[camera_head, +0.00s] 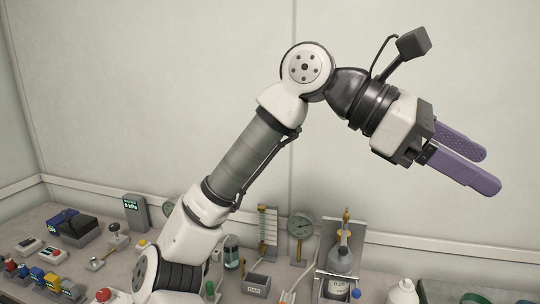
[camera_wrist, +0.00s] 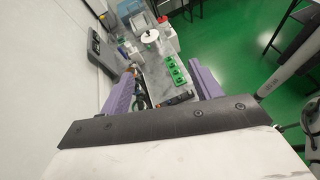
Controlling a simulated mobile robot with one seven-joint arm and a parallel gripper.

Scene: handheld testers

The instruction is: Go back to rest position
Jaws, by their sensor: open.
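My gripper (camera_head: 482,162) is raised high above the bench in the head view, at the upper right. Its two purple fingers are apart with nothing between them. They point to the right and slightly down. In the wrist view the purple fingers of my gripper (camera_wrist: 162,88) stand wide apart, with the bench far below between them. My arm comes up from the lower left and bends at a raised joint. Nothing touches the gripper.
The bench (camera_head: 40,225) below holds small testers: a round gauge (camera_head: 300,226), a dark grey meter (camera_head: 134,211) and a bottle stand (camera_head: 340,258). Green blocks (camera_wrist: 174,70) and a white round thing (camera_wrist: 150,36) show in the wrist view. The wall behind is bare.

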